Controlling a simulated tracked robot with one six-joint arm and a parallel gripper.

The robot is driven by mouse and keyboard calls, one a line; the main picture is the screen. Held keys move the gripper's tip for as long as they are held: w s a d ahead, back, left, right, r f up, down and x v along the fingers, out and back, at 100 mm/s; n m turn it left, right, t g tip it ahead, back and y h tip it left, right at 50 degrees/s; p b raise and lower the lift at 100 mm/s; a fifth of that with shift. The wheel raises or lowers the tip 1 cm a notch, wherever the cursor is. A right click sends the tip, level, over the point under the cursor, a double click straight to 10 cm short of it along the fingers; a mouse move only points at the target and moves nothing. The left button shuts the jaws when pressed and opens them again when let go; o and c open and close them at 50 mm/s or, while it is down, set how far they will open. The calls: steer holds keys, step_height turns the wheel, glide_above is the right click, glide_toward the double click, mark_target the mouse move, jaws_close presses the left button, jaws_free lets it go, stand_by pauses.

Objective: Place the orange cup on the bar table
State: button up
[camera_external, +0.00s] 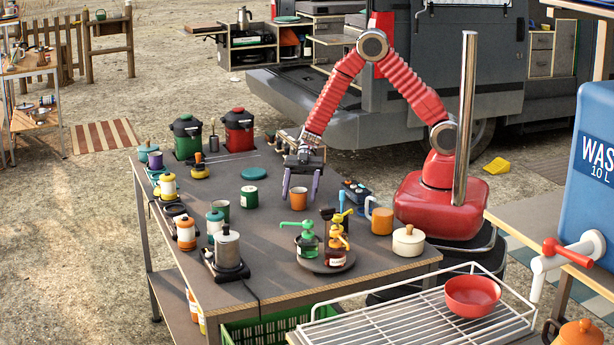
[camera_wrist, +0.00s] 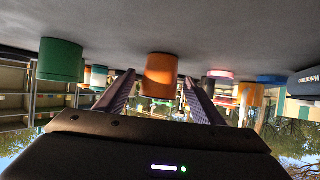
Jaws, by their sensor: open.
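The orange cup (camera_external: 298,201) stands upright on the dark-topped table (camera_external: 290,275), near its middle. In the wrist view, which is upside down, the cup (camera_wrist: 160,75) appears between my two fingers. My gripper (camera_external: 301,184) points down over the cup, its purple fingers to either side. It is open, and gaps show between the fingers and the cup in the wrist view. The fingertips hide a little of the cup in the external view. Which surface is the bar table is not marked; this dark-topped table holds bar-like items.
A green cup (camera_external: 249,197) stands left of the orange cup, with a teal disc (camera_external: 254,173) behind. A round tray (camera_external: 325,263) with green and orange pump bottles is in front. An orange mug (camera_external: 381,221) and a cream pot (camera_external: 408,241) stand right.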

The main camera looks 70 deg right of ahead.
steer(key=v, duration=1)
stand_by(0.5)
steer(key=shift+s+d+r, duration=0.2)
steer(key=shift+r, duration=0.15)
steer(key=s+d+r+m+t+h, duration=0.4)
steer(key=s+d+r+m+h, duration=0.2)
steer(key=d+m, duration=0.4)
steer(key=s+d+r+m+t+h, duration=0.4)
steer(key=s+d+r+m, duration=0.5)
steer(key=d, duration=0.5)
steer(key=shift+s+r+m+t+h, duration=0.3)
steer(key=shift+r+m+h, duration=0.55)
steer(key=shift+h, duration=0.35)
